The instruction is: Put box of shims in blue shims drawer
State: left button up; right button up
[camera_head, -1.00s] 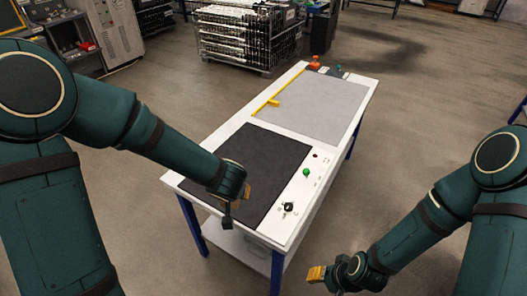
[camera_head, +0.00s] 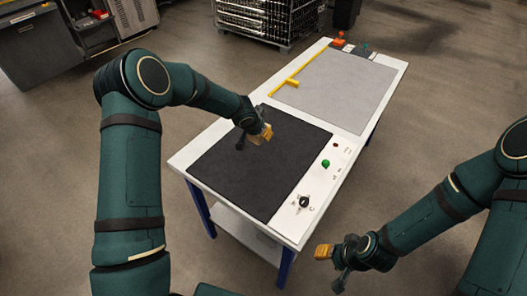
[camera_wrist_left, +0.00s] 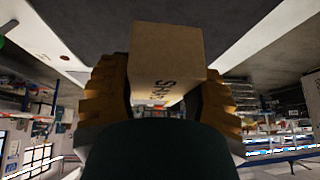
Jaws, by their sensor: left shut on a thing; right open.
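A cardboard box with dark lettering, of which "SH" can be read (camera_wrist_left: 167,60), is between the orange-yellow fingers of my left gripper in the left wrist view. My left gripper (camera_head: 263,134) is shut on this box, above the far part of the black mat (camera_head: 240,180) in the head view. The box is hard to tell from the fingers there. My right gripper (camera_head: 324,252) is open and looks empty, low in front of the table's right side. I see no blue shims drawer in these frames.
The white table (camera_head: 300,228) has blue legs, a black mat and a grey mat (camera_head: 335,88) with a yellow bar (camera_head: 292,83). A green button (camera_head: 325,163) and a black knob (camera_head: 304,202) sit on its right edge. A rack (camera_head: 262,18) stands behind.

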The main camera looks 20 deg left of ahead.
pick_arm(q)
jog(key=b, duration=0.3)
send_over(262, 152)
jog(key=s, duration=0.2)
jog(key=f, duration=0.7)
jog(key=shift+w+a, duration=0.1)
jog(key=shift+a, duration=0.15)
notch_tip(262, 152, down, 2)
jog(key=shift+f+b, duration=0.15)
jog(key=shift+b, duration=0.2)
jog(key=shift+f, duration=0.4)
jog(key=shift+r, duration=0.1)
jog(key=o, duration=1.2)
